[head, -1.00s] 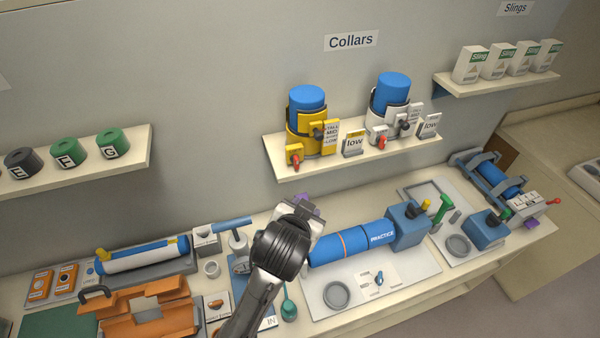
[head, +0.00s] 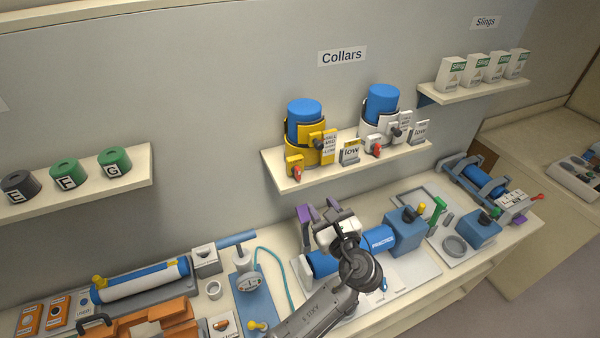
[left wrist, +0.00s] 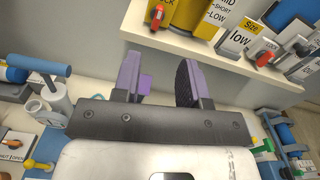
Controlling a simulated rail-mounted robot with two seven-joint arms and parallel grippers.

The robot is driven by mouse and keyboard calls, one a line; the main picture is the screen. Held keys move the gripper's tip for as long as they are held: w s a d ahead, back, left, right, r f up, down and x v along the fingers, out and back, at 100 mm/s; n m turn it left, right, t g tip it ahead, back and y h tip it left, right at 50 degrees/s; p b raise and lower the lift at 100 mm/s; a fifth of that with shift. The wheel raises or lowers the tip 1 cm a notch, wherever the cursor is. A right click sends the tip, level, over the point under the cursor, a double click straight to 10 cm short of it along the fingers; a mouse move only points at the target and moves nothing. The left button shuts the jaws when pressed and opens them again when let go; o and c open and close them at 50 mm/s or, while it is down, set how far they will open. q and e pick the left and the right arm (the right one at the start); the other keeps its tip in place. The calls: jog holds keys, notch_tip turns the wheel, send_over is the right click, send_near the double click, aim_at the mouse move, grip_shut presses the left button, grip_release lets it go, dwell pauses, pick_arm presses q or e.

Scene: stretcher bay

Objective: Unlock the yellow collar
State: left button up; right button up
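The yellow collar (head: 313,152) stands upright around a blue cylinder (head: 305,108) on the wall shelf under the "Collars" sign. A red lever (head: 297,173) sits on a yellow block at its lower front left. A dark knob (head: 316,139) sits higher up, beside a printed size plate. My left gripper (head: 319,210) is open and empty, below the shelf and apart from the collar. In the left wrist view its purple fingers (left wrist: 160,75) point toward the shelf edge, and the red lever (left wrist: 157,16) shows just beyond them. My right gripper is not in view.
A white collar (head: 381,125) with its own red lever stands to the right on the same shelf (head: 350,165). A "low" card (head: 349,153) stands between the collars. Below, the counter holds a blue practice cylinder (head: 378,241) and a blue-handled pump (head: 240,257).

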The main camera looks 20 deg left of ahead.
aim_at(299, 172)
pick_arm(q)
jog(key=shift+m, duration=0.8)
jog(key=p+x, duration=0.2)
jog(key=x, duration=1)
jog(key=shift+w+p, duration=0.1)
jog(key=shift+p, duration=0.2)
jog(key=shift+x, duration=0.8)
jog(key=c, duration=0.7)
